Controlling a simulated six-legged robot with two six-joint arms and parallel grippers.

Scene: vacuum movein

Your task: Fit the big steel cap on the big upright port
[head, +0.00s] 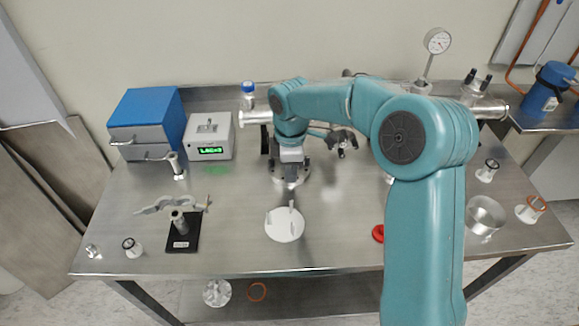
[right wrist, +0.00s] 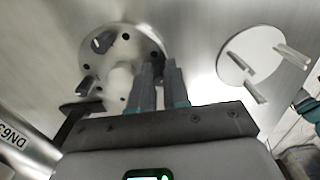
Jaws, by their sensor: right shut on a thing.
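My right gripper (head: 291,160) points down over the middle of the bench, and its fingers (right wrist: 162,88) show in the right wrist view. They are shut on a part at the round steel flanged piece with bolt holes, seen in the head view (head: 291,177) and in the right wrist view (right wrist: 135,45). This looks like the big steel cap. A short upright tab stands on it. The fingers hide the exact grip. I cannot tell the big upright port apart under or beside it. My left gripper is not in view.
A pale disc with two upright tabs (head: 284,226) lies in front, also in the right wrist view (right wrist: 240,66). A blue box (head: 146,120), a readout box (head: 209,138) and a black-based stand (head: 181,240) are left.

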